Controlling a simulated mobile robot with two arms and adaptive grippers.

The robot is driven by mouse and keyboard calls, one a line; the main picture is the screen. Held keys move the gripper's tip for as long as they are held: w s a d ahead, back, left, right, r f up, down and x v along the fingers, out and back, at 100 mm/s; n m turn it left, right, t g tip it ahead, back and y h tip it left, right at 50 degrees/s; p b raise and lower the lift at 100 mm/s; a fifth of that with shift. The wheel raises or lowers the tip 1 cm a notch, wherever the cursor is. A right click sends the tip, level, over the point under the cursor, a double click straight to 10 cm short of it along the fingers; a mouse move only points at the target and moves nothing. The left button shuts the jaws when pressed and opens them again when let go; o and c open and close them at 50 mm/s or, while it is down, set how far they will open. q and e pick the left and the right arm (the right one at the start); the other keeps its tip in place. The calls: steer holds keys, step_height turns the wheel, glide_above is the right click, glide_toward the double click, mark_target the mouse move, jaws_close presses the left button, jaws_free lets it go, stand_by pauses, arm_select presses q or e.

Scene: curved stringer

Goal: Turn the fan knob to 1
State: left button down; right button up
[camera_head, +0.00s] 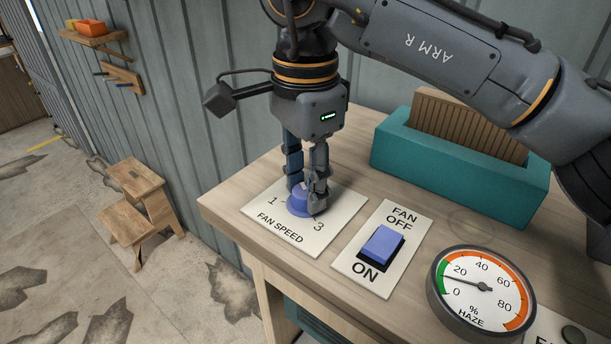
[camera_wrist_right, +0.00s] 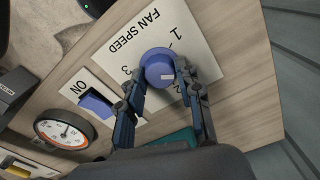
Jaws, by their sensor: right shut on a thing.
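The blue round fan knob (camera_head: 299,204) stands on the white FAN SPEED plate (camera_head: 270,218) near the table's left corner. My right gripper (camera_head: 306,192) points down, with its fingers shut around the knob's sides. In the right wrist view the knob (camera_wrist_right: 157,66) sits between the fingertips (camera_wrist_right: 158,82). A short white mark shows on the knob's lower right in that view, turned away from the 1. The 1 (camera_head: 272,201) and the 3 (camera_head: 318,226) are readable. The fingers partly hide the rest of the scale, so the exact setting is unclear. My left gripper is not in view.
A FAN OFF/ON plate with a blue rocker switch (camera_head: 382,244) lies right of the knob. A haze gauge (camera_head: 482,288) stands further right, its needle near 20. A teal box (camera_head: 440,165) stands behind. A wooden step stool (camera_head: 140,210) is on the floor at left.

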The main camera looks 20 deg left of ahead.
mark_target(305, 190)
steer(key=n, duration=0.6)
steer(key=shift+n+p, duration=0.3)
steer(key=shift+p, duration=0.1)
steer(key=n, duration=0.6)
steer(key=shift+p, duration=0.3)
steer(key=o, duration=1.2)
steer(key=shift+c, duration=0.2)
steer(key=shift+r, duration=0.1)
step_height(305, 190, up, 12)
